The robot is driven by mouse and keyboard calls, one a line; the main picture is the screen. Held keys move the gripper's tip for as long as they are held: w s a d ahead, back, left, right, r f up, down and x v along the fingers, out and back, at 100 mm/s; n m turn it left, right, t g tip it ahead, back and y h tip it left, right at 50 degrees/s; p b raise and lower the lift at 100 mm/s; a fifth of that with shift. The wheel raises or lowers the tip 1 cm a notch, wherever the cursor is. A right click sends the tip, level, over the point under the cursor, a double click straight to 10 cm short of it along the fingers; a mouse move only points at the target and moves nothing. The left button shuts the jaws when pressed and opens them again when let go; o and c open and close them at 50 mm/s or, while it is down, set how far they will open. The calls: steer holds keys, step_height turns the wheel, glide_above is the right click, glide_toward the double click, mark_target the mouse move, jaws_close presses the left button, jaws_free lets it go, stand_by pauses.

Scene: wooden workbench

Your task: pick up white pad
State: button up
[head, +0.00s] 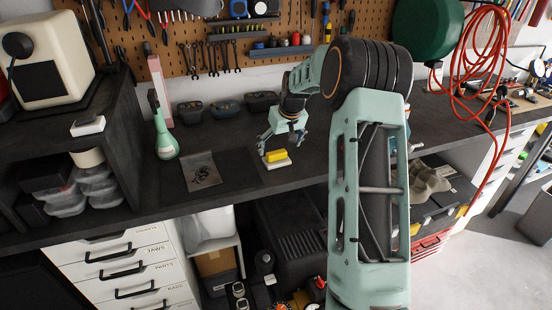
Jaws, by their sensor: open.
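A small white pad (278,164) lies on the dark benchtop, with a yellow block (276,155) on top of it or joined to it; I cannot tell which. My gripper (280,143) is open and points down just above and behind the yellow block. Its fingers are spread and nothing shows between them. I cannot tell whether a fingertip touches the block. Another small white block-like item (88,126) lies on the dark shelf unit at the left, well away from my gripper.
A grey bag with dark contents (202,172) lies left of the pad. A pale green bottle (165,138) stands farther left. Dark bins (226,107) line the back of the bench. A red cable (480,60) hangs at the right. The bench's front edge is close to the pad.

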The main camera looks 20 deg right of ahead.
mark_target(277, 152)
steer(key=shift+a+p+x, duration=0.2)
steer(key=shift+p+x, duration=0.55)
steer(key=shift+x, duration=1.9)
steer(key=shift+s, duration=0.2)
steer(key=shift+c, duration=0.7)
steer(key=c, duration=1.1)
steer(key=shift+r, duration=0.1)
steer(key=shift+r, duration=0.55)
steer(key=s+a+r+b, duration=0.2)
steer(key=s+r, duration=0.3)
steer(key=s, duration=0.1)
steer(key=s+a+r+b, duration=0.2)
steer(key=s+a+r, duration=0.1)
steer(key=s+r, duration=0.3)
steer(key=shift+s+a+r, duration=0.3)
steer(key=shift+s+r, duration=0.05)
steer(key=shift+s, duration=0.1)
